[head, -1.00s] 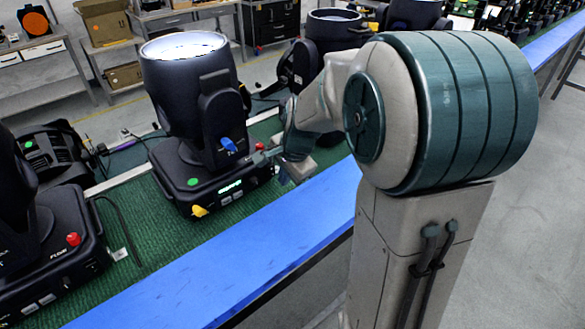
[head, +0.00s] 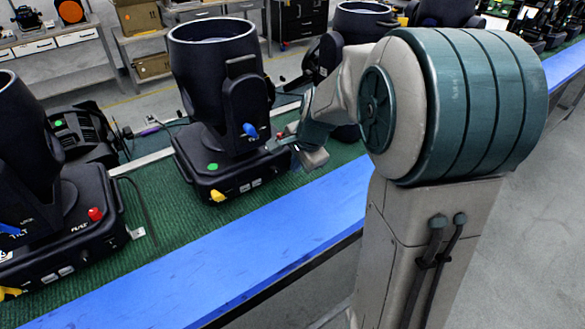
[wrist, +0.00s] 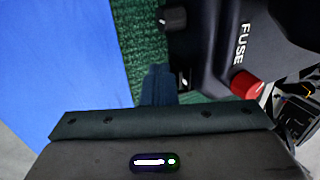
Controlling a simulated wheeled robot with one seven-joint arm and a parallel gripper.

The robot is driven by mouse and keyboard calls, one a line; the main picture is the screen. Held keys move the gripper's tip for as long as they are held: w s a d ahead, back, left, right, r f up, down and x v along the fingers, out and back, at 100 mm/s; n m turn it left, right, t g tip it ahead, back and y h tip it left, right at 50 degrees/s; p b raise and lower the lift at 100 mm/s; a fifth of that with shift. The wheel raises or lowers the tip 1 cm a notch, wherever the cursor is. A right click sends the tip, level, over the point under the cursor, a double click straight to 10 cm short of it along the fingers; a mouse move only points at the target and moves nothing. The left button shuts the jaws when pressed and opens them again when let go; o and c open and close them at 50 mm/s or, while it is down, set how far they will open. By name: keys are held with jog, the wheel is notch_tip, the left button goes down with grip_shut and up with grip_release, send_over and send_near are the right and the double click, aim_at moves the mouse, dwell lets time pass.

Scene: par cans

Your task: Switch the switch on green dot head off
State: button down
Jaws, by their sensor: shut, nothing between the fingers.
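The green dot head (head: 215,95) is a black par can with a green dot (head: 212,167) on its base. Its lens opening and base display are dark. A blue knob, a yellow knob and a red fuse cap show on it. In the wrist view, its black base (wrist: 210,45) shows a FUSE label and the red cap (wrist: 247,85). My gripper (head: 284,143) is at the base's right side. In the wrist view its shut, empty fingers (wrist: 158,84) are beside that side, close to a small dark fitting. The switch is not clear, and contact cannot be told.
Another par can (head: 70,215) stands at the left, and more stand behind my arm. The green mat (head: 160,225) and blue table edge (head: 210,280) in front are clear. A cable lies on the mat at left.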

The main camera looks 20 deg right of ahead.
jog(key=shift+w+d, duration=0.1)
jog(key=shift+d, duration=0.2)
jog(key=shift+r+p, duration=0.7)
jog(key=shift+r, duration=0.2)
jog(key=shift+s+d+f, duration=0.1)
jog(key=shift+s+f, duration=0.05)
jog(key=shift+s, duration=0.1)
jog(key=s, duration=0.1)
jog(key=s+d+b, duration=0.1)
jog(key=s, duration=0.2)
jog(key=shift+d+r+b, duration=0.25)
jog(key=shift+b, duration=0.05)
jog(key=s+v, duration=0.1)
jog(key=v, duration=0.7)
jog(key=shift+s+d, duration=0.2)
jog(key=shift+s, duration=0.2)
